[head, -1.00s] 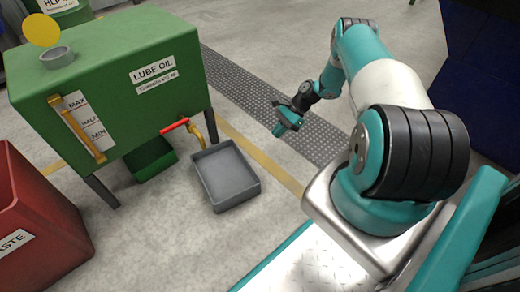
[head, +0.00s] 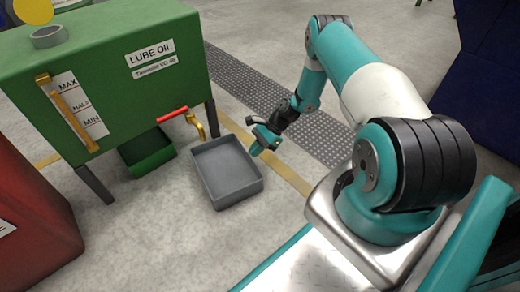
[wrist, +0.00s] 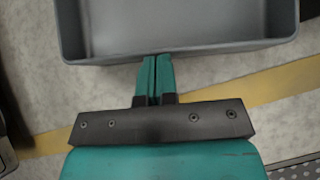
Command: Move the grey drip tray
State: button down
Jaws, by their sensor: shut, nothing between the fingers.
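The grey drip tray (head: 226,172) is a shallow, open rectangular box on the concrete floor, in front of the lube oil tank. It looks empty in the head view. In the wrist view the tray's near wall (wrist: 180,47) spans the top of the picture. My gripper (head: 257,152) is beside the tray's right edge in the head view. In the wrist view my gripper (wrist: 154,60) has its two teal fingers together, empty, with the tips at the tray's near wall. I cannot tell whether they touch it.
The green lube oil tank (head: 110,85) stands on legs at left, with a red-handled tap (head: 173,115) close to the tray. A green tray (head: 147,152) lies under the tank. A red waste bin (head: 30,210) is at far left. Floor in front of the grey tray is clear.

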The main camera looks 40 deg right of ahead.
aim_at(246, 164)
jog(key=shift+a+r, duration=0.1)
jog(key=shift+w+a+r+p, duration=0.1)
jog(key=shift+a+p, duration=0.25)
jog(key=a, duration=0.1)
jog(key=a+p, duration=0.1)
jog(key=a, duration=0.1)
jog(key=shift+w+a, duration=0.1)
jog(key=shift+w, duration=0.15)
jog(key=shift+f, duration=0.2)
